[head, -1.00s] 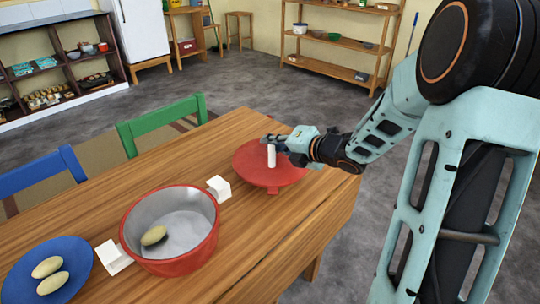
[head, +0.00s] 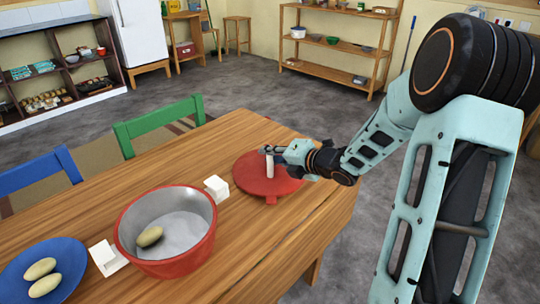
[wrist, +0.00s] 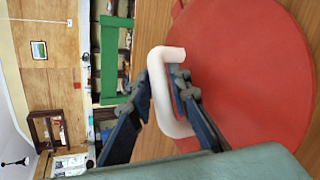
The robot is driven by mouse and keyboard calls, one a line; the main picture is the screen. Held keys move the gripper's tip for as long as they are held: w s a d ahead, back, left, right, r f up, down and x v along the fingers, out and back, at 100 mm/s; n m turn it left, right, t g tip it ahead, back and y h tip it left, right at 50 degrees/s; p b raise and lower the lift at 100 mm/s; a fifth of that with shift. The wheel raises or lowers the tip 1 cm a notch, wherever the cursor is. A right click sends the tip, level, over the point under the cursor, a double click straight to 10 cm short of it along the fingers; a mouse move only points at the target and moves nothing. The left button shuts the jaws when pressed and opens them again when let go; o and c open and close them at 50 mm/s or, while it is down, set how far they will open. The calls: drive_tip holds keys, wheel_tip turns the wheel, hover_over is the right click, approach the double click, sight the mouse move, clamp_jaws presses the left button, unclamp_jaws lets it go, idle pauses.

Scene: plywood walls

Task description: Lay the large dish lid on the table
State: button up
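The large dish lid (head: 251,181) is a red disc with a white loop handle (head: 270,166) standing up from its top. It appears level over the far right part of the wooden table (head: 250,245). I cannot tell whether its underside touches the wood. My gripper (head: 268,150) reaches in from the right at the handle. In the wrist view, the bar of the white handle (wrist: 182,127) lies between my two fingers (wrist: 164,85), one inside the loop and one outside. They look shut on it. The red lid (wrist: 255,75) fills the right side there.
A blue plate (head: 67,276) holds two similar items at the left. Green (head: 160,122) and blue (head: 40,172) chairs line the far side.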

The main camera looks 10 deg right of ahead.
drive_tip(key=shift+o, duration=1.1)
drive_tip(key=shift+r, duration=0.1)
drive_tip(key=shift+r+p, duration=0.25)
drive_tip(key=shift+p, duration=0.1)
drive_tip(key=p+v, duration=0.2)
drive_tip(key=v, duration=1)
drive_tip(key=shift+f, duration=0.15)
drive_tip(key=shift+a, duration=0.1)
